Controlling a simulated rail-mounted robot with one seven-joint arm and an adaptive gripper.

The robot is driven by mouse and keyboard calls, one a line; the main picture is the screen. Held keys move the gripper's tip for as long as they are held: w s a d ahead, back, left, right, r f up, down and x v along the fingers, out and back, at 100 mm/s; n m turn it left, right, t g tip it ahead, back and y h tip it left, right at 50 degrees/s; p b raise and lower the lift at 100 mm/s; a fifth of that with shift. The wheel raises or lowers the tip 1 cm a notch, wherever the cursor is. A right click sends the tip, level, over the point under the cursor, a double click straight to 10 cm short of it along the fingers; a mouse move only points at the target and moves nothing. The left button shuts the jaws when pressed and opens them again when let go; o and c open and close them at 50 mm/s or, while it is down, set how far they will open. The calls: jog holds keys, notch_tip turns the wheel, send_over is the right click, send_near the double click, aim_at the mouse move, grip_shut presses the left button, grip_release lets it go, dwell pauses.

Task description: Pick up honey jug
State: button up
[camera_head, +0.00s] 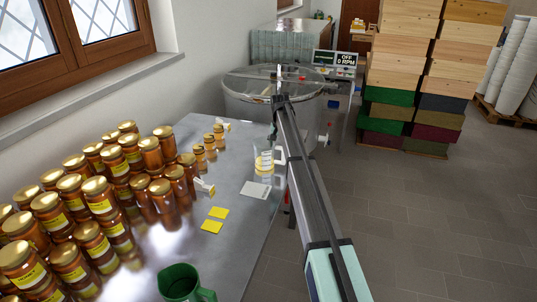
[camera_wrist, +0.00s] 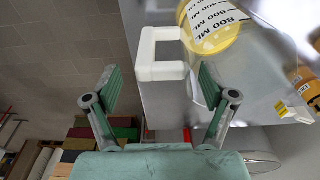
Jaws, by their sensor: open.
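The honey jug is a clear measuring jug (camera_head: 263,161) with yellow honey in it, upright near the right edge of the metal table. In the wrist view, the jug (camera_wrist: 212,25) shows a white label with millilitre marks, and its white handle (camera_wrist: 160,70) faces my gripper. My gripper (camera_wrist: 160,82) is open and empty. The handle lies between the lines of its two fingers, slightly ahead of them; contact cannot be told. In the head view my arm runs beside the jug, and the fingers are not clearly visible.
Many honey jars (camera_head: 95,190) fill the table's left side. Yellow cards (camera_head: 212,226), a white card (camera_head: 256,190) and a green jug (camera_head: 185,284) are also on the table. A steel tank (camera_head: 250,105) stands behind. Stacked crates (camera_head: 410,115) are at right.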

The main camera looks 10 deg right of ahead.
jog(key=shift+w+f, duration=0.1)
jog(key=shift+f, duration=0.85)
jog(key=c, duration=1.4)
grip_shut()
jog(key=shift+r, duration=0.15)
